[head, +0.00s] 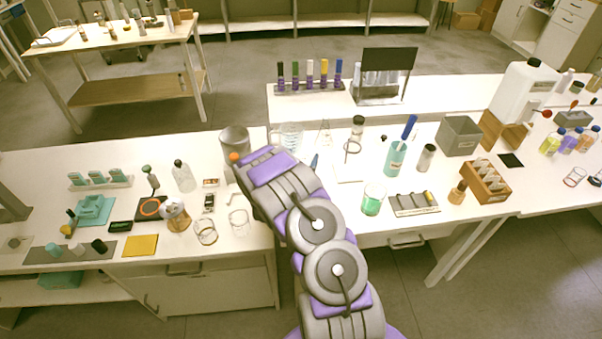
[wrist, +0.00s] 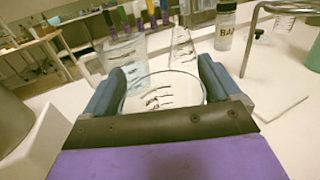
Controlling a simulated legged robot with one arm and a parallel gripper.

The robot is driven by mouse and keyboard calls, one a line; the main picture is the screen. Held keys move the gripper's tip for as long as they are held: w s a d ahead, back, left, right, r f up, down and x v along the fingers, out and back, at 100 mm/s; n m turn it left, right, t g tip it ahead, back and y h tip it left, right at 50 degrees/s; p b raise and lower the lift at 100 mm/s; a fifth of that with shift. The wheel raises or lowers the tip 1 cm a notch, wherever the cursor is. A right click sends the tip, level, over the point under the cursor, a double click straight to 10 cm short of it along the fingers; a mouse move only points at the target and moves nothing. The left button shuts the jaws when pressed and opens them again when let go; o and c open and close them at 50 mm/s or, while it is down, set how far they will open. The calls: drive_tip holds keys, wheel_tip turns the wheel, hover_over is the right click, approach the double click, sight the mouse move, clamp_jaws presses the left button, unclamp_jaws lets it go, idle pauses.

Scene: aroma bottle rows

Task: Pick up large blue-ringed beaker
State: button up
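In the wrist view a clear glass beaker (wrist: 162,92) with dark graduation marks and a bluish rim stands between the two blue-grey fingers of my gripper (wrist: 163,78). The fingers are wide apart, one on each side of it, and I see no clear gap at the rim. I cannot tell whether they press on it. Its base is hidden by the gripper body. Another graduated glass vessel (wrist: 126,56) stands just behind it to the left. In the head view a clear beaker (head: 291,136) shows beside my arm; my fingertips are hidden there.
A conical flask (wrist: 183,50) and a labelled bottle (wrist: 225,27) stand behind the beaker. A grey metal canister (head: 234,140) is close on the left of my arm. A metal stand (wrist: 262,45) is at the right. Coloured-cap tubes (head: 310,78) stand in a rack at the back.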

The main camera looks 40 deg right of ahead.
drive_tip(key=shift+d, duration=0.2)
drive_tip(key=c, duration=0.7)
drive_tip(key=shift+f, duration=0.1)
drive_tip(key=c, duration=0.7)
drive_tip(key=shift+o, duration=0.2)
